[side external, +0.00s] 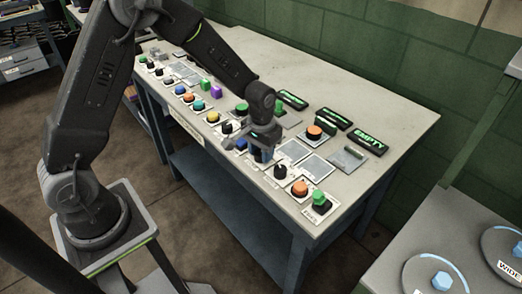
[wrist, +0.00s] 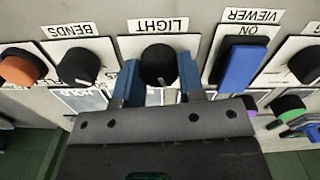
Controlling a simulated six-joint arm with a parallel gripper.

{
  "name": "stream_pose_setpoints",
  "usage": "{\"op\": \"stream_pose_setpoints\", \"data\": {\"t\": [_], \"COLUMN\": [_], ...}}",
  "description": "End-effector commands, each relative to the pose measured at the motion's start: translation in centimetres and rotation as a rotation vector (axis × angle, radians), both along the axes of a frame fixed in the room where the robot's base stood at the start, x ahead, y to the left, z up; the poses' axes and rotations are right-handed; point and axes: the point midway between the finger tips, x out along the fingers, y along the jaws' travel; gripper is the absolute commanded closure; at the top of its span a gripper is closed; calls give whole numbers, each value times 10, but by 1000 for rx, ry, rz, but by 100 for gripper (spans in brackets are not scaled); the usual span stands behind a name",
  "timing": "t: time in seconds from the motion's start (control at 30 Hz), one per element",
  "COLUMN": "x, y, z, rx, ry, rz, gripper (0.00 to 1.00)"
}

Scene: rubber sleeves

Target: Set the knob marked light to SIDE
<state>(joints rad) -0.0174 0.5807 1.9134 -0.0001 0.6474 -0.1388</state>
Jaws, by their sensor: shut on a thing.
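The light knob (wrist: 159,64) is round and black. Its plate reads LIGHT (wrist: 158,25), upside down in the wrist view. A pale pointer line shows on the knob's lower side in that view. My gripper (wrist: 157,83) has one blue finger on each side of the knob and is shut on it. In the side external view my gripper (side external: 262,156) is down at the table's front row and hides the knob. Any position marks around the knob, SIDE included, are too hidden or small to read.
A black knob marked BENDS (wrist: 79,65) and an orange knob (wrist: 20,65) sit on one side. A blue switch marked VIEWER (wrist: 241,63) stands close on the other. The table (side external: 395,125) carries several more controls and a lit EMPTY display (side external: 367,142).

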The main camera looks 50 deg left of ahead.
Motion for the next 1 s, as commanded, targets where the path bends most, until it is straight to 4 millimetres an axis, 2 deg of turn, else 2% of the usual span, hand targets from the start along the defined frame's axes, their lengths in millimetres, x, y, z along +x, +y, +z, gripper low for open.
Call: {"op": "stream_pose_setpoints", "data": {"t": [0.2,0.5,1.0], "x": [0,0,0], "y": [-1,-1,-1], "z": [1,1,1], "rx": [0,0,0], "ry": [0,0,0], "rz": [-173,-327,-381], "gripper": [87,87,87]}}
